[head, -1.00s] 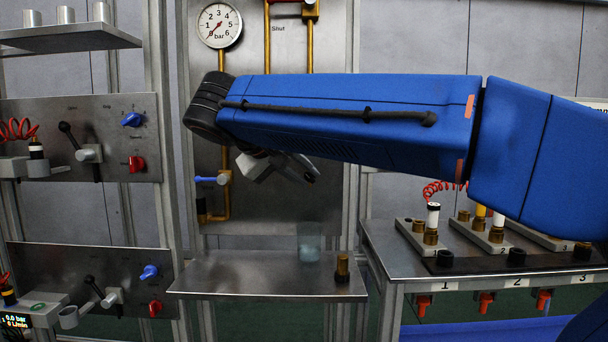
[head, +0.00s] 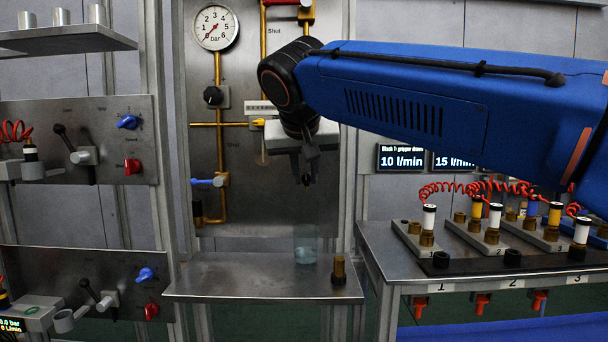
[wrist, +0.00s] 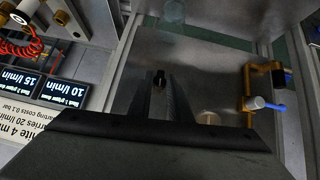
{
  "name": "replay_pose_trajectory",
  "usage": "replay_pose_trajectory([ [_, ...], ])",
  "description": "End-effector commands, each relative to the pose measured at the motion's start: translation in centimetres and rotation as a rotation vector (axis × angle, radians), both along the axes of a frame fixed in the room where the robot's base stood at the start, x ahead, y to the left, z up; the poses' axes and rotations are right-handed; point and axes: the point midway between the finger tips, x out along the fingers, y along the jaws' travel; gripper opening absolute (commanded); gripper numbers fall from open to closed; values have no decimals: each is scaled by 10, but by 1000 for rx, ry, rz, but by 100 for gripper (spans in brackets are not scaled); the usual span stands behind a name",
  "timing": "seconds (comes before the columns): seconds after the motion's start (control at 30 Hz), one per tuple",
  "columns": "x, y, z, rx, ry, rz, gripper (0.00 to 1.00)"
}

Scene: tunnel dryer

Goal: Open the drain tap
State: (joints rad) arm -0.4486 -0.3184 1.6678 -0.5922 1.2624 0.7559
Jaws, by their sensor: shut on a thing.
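The tap with a blue lever (head: 207,181) sits on the lower brass pipe of the middle panel. Its lever lies level and points left, across the upright pipe. The tap also shows at the right of the wrist view (wrist: 270,105). A dark pipe outlet (head: 198,212) hangs below it. My gripper (head: 306,178) points down in front of the panel, to the right of the tap and apart from it. Its jaws are shut on a small dark piece with a brass-coloured tint (wrist: 159,80); I cannot tell what it is.
A clear beaker (head: 305,248) and a brass cylinder (head: 339,270) stand on the metal shelf (head: 240,276) below my gripper. A gauge (head: 215,27) and a black knob (head: 213,96) are above the tap. A bench with numbered blocks (head: 420,240) stands at right.

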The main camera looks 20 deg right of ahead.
Motion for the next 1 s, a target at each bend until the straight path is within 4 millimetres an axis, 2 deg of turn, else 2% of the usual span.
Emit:
replay_pose_trajectory([
  [0.3,-1,-2,0,87,-28,-1,0],
  [0.73,0,-2,0,95,-31,1,0],
  [0.77,0,-2,0,95,-31,1,20],
  [0.8,0,-2,0,95,-31,1,28],
  [1.0,0,-2,0,95,-31,1,28],
])
